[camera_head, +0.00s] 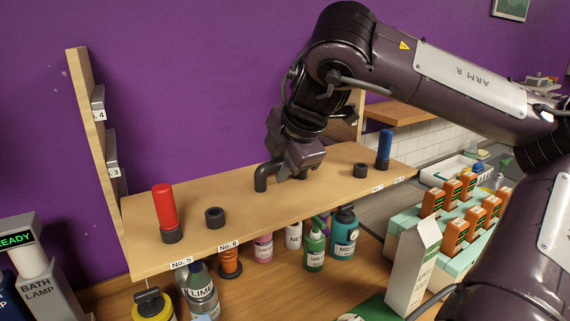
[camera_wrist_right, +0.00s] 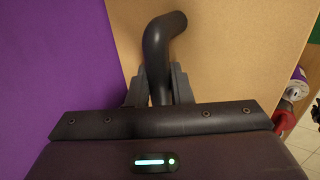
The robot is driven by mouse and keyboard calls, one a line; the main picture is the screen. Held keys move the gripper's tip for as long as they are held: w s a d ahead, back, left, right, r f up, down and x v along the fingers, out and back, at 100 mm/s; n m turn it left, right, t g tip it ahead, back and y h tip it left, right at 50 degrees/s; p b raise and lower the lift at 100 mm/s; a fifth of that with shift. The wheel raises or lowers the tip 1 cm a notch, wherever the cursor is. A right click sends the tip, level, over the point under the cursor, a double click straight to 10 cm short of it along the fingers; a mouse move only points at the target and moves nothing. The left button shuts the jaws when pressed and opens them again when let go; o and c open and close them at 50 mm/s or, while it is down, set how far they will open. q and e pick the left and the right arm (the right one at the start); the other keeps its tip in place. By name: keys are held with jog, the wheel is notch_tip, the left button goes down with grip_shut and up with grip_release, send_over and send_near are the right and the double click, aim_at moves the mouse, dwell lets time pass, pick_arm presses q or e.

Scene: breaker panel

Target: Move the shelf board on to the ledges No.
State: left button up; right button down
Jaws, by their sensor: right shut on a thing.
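The shelf board (camera_head: 290,210) is a long light-wood plank with a black bent handle (camera_head: 261,180) near its middle. My right gripper (camera_head: 290,170) reaches down from above and is shut on the handle. The right wrist view shows the black handle (camera_wrist_right: 158,60) between the two fingers, with the board (camera_wrist_right: 225,45) behind it. A left upright (camera_head: 90,140) carries grey ledges tagged 4 (camera_head: 98,103) and 3 (camera_head: 112,157), above the board's left end. I cannot tell whether the board touches its supports. My left gripper is out of view.
On the board stand a red cylinder (camera_head: 165,207) and a blue cylinder (camera_head: 385,146) in black cups, plus two empty black rings (camera_head: 215,217) (camera_head: 360,171). Several bottles, including a teal one (camera_head: 344,235), stand below. A carton (camera_head: 412,268) and box crate (camera_head: 470,268) are at right.

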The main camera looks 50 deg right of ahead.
jog(key=shift+w+d+r+p, duration=0.1)
jog(key=shift+w+d+p, duration=0.25)
jog(key=shift+w, duration=0.45)
jog(key=w+d+p, duration=0.2)
jog(key=w+p, duration=0.2)
jog(key=w, duration=0.4)
jog(key=w+d+p, duration=0.3)
jog(key=w+p, duration=0.1)
jog(key=w, duration=0.5)
jog(key=shift+w+d, duration=0.25)
jog(key=shift+w, duration=0.05)
dwell(1.9)
jog(key=shift+f+b, duration=0.45)
jog(key=shift+f, duration=0.25)
dwell(0.5)
jog(key=c, duration=1.2)
grip_release()
jog(key=b+v, duration=0.3)
jog(key=v, duration=0.5)
